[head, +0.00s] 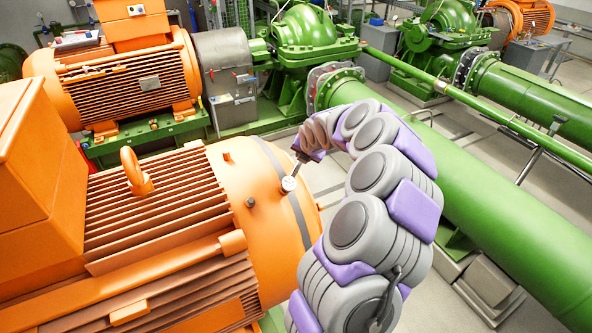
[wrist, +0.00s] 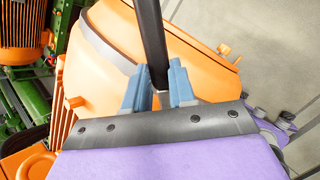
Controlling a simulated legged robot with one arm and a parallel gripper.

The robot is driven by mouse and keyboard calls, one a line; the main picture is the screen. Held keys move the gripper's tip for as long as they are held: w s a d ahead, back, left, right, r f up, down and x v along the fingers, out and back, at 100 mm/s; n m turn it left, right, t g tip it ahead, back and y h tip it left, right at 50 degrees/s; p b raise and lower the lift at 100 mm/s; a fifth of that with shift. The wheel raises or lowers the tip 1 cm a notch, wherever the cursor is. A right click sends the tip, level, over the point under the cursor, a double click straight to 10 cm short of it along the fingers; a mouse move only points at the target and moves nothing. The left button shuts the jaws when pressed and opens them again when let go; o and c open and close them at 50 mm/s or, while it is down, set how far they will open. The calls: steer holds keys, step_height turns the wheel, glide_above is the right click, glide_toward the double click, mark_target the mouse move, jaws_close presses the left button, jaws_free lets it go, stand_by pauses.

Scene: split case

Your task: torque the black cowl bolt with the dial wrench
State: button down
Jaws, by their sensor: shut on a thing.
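My gripper (head: 303,154) is over the right end of the orange motor's cowl (head: 240,180). In the wrist view its blue-grey fingers (wrist: 158,86) are shut on the black handle of the dial wrench (wrist: 150,35). In the head view the wrench's round pale dial (head: 289,184) is at the grey band on the cowl. I cannot tell whether it touches the cowl or what lies under it. A small dark bolt (head: 250,202) stands on the cowl left of the dial, apart from it. I do not make out this bolt in the wrist view.
An orange bolt (head: 227,157) and a lifting eye (head: 136,172) stick up from the motor. A large green pipe (head: 480,190) runs behind my arm on the right. Another orange motor (head: 120,80) stands at the back left. Bare floor (wrist: 270,50) shows beyond the cowl.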

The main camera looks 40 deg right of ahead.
steer(key=shift+r, duration=0.15)
steer(key=shift+d+p+v, duration=0.1)
steer(key=shift+p+v, duration=0.1)
steer(key=shift+v, duration=0.5)
steer(key=shift+d+p+v, duration=0.15)
steer(key=shift+p+v, duration=0.05)
steer(key=shift+v, duration=0.45)
